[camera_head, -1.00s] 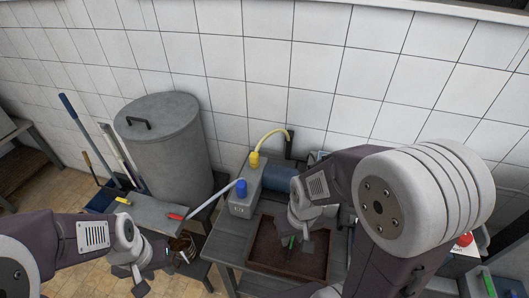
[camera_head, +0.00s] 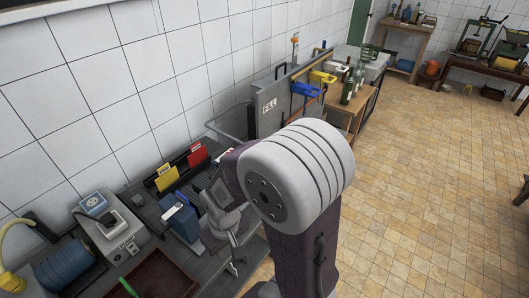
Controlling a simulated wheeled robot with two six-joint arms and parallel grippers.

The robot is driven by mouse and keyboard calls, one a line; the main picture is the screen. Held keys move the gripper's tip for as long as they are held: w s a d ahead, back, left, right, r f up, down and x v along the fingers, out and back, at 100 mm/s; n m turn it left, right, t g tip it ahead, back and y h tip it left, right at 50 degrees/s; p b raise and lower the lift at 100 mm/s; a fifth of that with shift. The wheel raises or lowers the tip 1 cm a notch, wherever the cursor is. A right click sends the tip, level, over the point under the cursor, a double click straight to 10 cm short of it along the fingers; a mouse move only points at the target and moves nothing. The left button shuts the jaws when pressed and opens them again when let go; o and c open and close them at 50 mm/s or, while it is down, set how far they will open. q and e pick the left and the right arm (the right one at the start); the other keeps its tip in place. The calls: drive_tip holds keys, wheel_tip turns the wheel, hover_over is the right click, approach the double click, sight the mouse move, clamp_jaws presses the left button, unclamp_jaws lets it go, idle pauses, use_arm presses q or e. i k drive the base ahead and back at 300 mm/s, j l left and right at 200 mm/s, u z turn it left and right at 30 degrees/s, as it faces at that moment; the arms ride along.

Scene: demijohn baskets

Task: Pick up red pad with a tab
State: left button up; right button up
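A red pad (camera_head: 198,155) with a small pale tab on top stands upright in a dark rack on the bench against the wall. A yellow pad (camera_head: 167,179) stands to its left in the same rack. My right gripper (camera_head: 235,266) hangs low over the bench's front edge, nearer to me than the rack and apart from the red pad. Its fingers are small and turned down, so whether they are open or shut is unclear. My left gripper is out of view.
A blue and grey box (camera_head: 181,218) stands between the rack and my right wrist. A grey box (camera_head: 113,234), a blue reel (camera_head: 64,264) and a brown tray (camera_head: 152,278) are to the left. A grey "FILL" panel (camera_head: 268,108) rises beyond the rack. Open tiled floor (camera_head: 430,210) lies right.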

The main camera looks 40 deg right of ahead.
sight(199, 153)
drive_tip(key=z, duration=0.8)
drive_tip(key=i+l+u, duration=0.2)
drive_tip(key=l+u, duration=0.15)
drive_tip(key=i+l+u, duration=0.2)
drive_tip(key=l+u, duration=0.15)
drive_tip(key=l, duration=0.1)
